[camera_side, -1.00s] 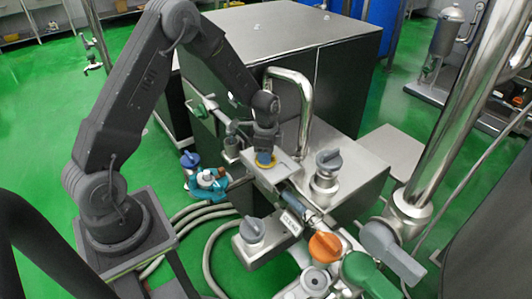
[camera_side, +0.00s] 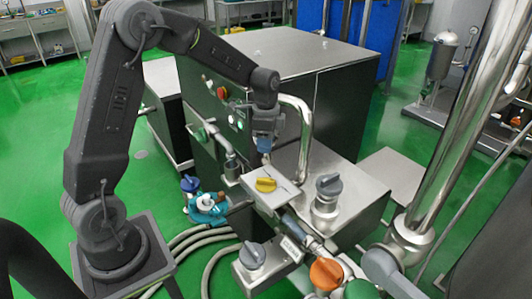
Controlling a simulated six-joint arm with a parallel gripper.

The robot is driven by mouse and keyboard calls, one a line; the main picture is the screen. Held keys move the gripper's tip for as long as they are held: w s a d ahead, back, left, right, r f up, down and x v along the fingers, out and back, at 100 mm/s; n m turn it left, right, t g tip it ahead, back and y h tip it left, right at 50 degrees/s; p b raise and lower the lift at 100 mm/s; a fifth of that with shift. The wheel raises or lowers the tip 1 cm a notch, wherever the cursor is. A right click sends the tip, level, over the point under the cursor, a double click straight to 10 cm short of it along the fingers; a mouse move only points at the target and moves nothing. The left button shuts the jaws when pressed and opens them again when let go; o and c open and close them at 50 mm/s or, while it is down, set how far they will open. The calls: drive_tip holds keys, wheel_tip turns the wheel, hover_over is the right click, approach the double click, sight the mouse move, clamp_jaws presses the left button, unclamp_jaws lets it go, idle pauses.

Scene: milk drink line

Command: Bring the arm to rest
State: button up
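My gripper (camera_side: 265,148) hangs pointing down at the end of my dark grey arm, in the middle of the side view. It is above and apart from a yellow knob (camera_side: 266,185) on a flat metal block. The gripper's fingers are small and partly dark, so I cannot tell whether they are open or shut. I see nothing hanging from it.
A curved steel pipe (camera_side: 304,135) stands close to the right of my gripper. A large steel cabinet (camera_side: 280,55) is behind. Grey knobs (camera_side: 328,185), an orange knob (camera_side: 326,273) and a teal pump (camera_side: 207,207) surround the block. Open air lies above it.

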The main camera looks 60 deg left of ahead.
drive_tip(key=shift+r, duration=0.25)
drive_tip(key=shift+r, duration=0.1)
drive_tip(key=s+d+r+n+t, duration=0.2)
drive_tip(key=s+d+r+n, duration=0.2)
drive_tip(key=s, duration=0.7)
drive_tip(key=s+d+r+n+t, duration=0.3)
drive_tip(key=s+d+r+n, duration=0.2)
drive_tip(key=s+d+r, duration=0.3)
drive_tip(key=s+r, duration=0.1)
drive_tip(key=s, duration=0.2)
drive_tip(key=shift+s+d+t, duration=0.2)
drive_tip(key=shift+s+t, duration=0.1)
drive_tip(key=shift+s, duration=0.05)
